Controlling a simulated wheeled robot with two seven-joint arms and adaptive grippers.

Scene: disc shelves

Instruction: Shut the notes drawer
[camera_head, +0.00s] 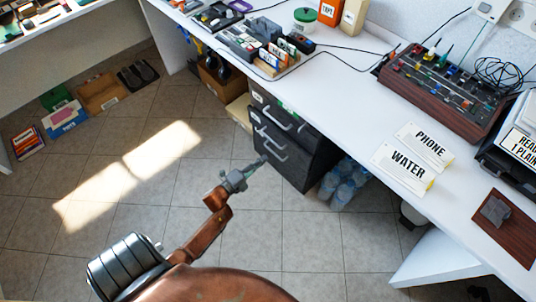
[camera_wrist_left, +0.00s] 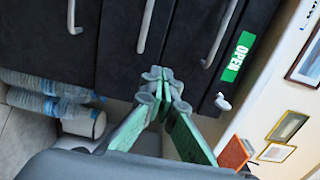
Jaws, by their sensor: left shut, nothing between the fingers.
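A dark drawer cabinet (camera_head: 318,166) stands under the white desk, with pale bar handles on its drawer fronts. I cannot read which drawer is the notes drawer, nor clearly tell how far any drawer stands out. In the left wrist view the dark drawer fronts (camera_wrist_left: 118,55) fill the upper part, turned sideways, with several bar handles and a green OPEN label (camera_wrist_left: 238,57). My left gripper (camera_head: 262,160) is at the lower part of the fronts, near a handle. Its fingertips (camera_wrist_left: 160,74) are together and empty, close to the fronts; contact is unclear. My right gripper is not in view.
Water bottles (camera_head: 342,182) stand right of the cabinet, and a cardboard box (camera_head: 218,84) stands to its left. The desk (camera_head: 345,85) holds PHONE and WATER signs (camera_head: 405,168) and a mixer-like box (camera_head: 440,92). The tiled floor (camera_head: 170,205) before the cabinet is mostly clear.

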